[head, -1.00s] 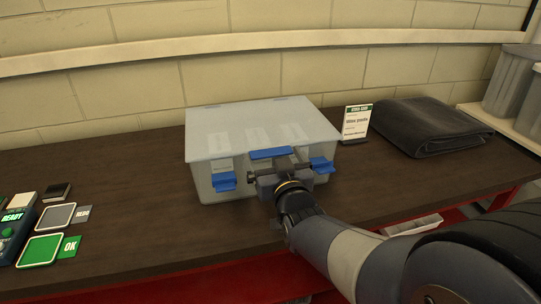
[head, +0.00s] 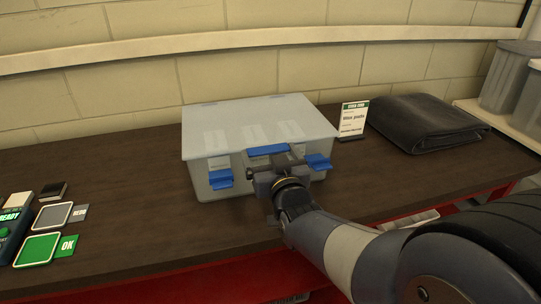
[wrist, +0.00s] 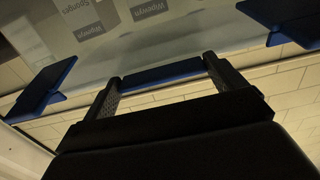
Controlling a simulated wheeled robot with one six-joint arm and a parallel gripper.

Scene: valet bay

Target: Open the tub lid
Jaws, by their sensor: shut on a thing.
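The tub (head: 240,178) is a pale translucent box on the dark bench. Its lid (head: 255,118) looks down on it, flat or nearly so. A blue handle (head: 268,150) sits at the lid's front middle. My gripper (head: 270,160) is shut on this handle, which shows between the two fingers in the wrist view (wrist: 163,73). A blue left latch (head: 220,179) and a blue right latch (head: 318,162) stick out from the tub's front, one on each side of my gripper. Labelled packs show faintly through the tub. My gripper hides part of the front wall.
A device (head: 10,228) and green and grey pads (head: 38,249) are at the left. The wall (head: 150,95) is close behind.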

